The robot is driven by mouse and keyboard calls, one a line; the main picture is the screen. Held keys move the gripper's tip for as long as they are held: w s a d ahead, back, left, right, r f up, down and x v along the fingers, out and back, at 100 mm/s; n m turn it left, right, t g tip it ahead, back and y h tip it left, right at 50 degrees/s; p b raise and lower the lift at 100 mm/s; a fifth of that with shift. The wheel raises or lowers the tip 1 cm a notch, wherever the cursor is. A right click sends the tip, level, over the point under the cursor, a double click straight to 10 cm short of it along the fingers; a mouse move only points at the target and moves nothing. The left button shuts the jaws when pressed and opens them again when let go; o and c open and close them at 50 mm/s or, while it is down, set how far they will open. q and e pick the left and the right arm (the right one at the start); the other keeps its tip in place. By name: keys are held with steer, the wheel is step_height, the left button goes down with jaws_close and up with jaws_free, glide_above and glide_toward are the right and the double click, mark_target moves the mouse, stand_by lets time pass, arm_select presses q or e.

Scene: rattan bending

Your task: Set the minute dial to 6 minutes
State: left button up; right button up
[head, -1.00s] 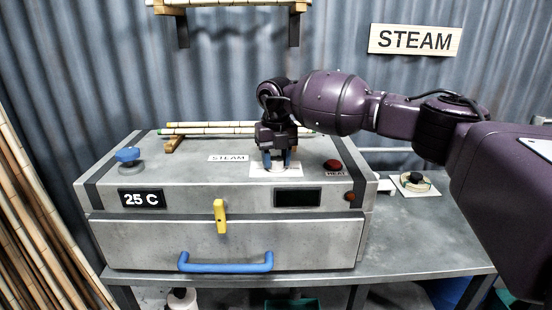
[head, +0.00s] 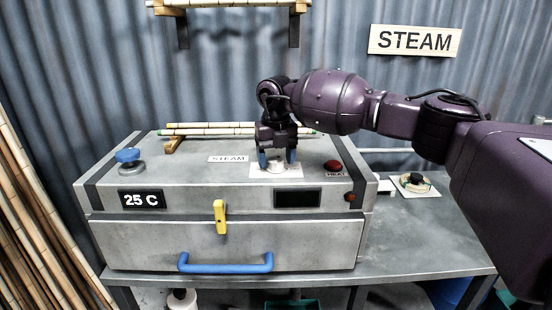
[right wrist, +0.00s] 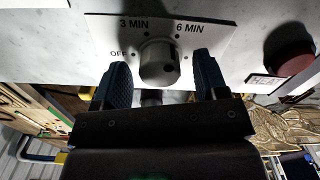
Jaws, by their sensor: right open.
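The minute dial (head: 275,165) is a pale round knob on a white plate on top of the steam box; it also shows in the right wrist view (right wrist: 157,58). The plate (right wrist: 108,28) reads OFF at the left, 3 MIN at the upper left and 6 MIN at the upper right. A dark spot shows on the knob's right side; I cannot tell whether it is the pointer. My right gripper (head: 277,157) is above the dial, its blue fingers open on either side of the knob, apart from it. My left gripper is out of view.
A red HEAT button (head: 333,166) sits close to the right of the dial. A blue valve knob (head: 127,156) stands at the left. Bamboo poles (head: 215,129) lie behind the gripper. The display (head: 297,198) is dark; another (head: 142,199) reads 25 C.

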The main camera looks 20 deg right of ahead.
mark_target(276, 159)
step_height(276, 159, up, 11)
steer(key=b, duration=0.1)
steer(key=shift+f, duration=0.2)
steer(key=shift+f, duration=0.1)
stand_by(0.4)
